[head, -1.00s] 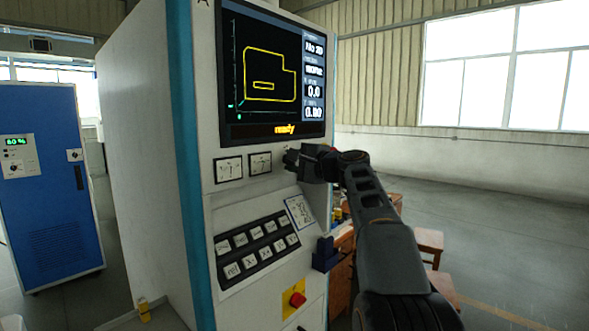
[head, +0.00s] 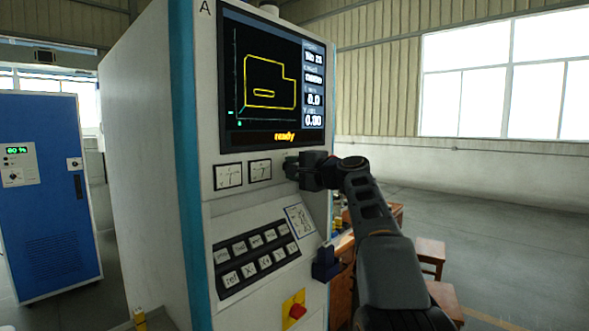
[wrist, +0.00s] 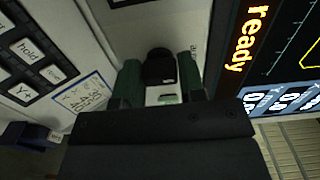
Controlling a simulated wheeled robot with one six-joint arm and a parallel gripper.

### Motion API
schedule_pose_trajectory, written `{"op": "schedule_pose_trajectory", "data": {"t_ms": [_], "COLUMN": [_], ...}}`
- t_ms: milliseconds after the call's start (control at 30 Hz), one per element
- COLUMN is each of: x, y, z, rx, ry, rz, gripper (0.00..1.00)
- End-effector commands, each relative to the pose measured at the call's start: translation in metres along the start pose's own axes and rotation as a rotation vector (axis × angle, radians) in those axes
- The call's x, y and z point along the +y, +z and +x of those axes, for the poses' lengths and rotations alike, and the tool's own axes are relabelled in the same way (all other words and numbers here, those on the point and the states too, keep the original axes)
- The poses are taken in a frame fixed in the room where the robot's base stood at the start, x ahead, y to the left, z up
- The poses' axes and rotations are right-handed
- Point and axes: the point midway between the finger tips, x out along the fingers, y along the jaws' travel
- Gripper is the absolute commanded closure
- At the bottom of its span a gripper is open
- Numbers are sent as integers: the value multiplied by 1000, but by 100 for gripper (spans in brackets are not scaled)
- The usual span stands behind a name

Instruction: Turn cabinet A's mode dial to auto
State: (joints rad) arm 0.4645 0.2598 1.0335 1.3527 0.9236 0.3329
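Cabinet A (head: 150,130) is a tall pale cabinet with a teal edge strip, marked with a letter A at its top. In the wrist view a dark knob, the mode dial (wrist: 160,67), stands on the pale panel between the two fingers of my gripper (wrist: 161,78). The fingers are apart, one on each side of the dial; whether they touch it I cannot tell. A small label, partly hidden, shows beside the right finger. The dial's pointer setting is not clear. In the head view my gripper (head: 291,168) is at the panel below the screen and hides the dial.
The screen (head: 268,75) reads "ready". Two gauges (head: 244,174) are left of my gripper. A button keypad (head: 258,256), a red knob on yellow (head: 293,310) and a dark blue holder (head: 325,263) are lower. A blue cabinet (head: 48,200) stands left. Wooden stools (head: 431,250) are right.

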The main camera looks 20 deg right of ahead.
Motion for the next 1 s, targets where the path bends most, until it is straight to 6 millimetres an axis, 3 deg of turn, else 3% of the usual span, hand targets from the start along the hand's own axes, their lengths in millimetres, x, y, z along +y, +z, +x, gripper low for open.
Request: {"op": "schedule_pose_trajectory", "data": {"t_ms": [233, 567, 1000], "x": [0, 1, 2], "y": [0, -1, -1], "z": [0, -7, -89], "rx": [0, 2, 5], "ry": [0, -1, -1], "rz": [2, 3, 1], "gripper": [40, 40, 40]}}
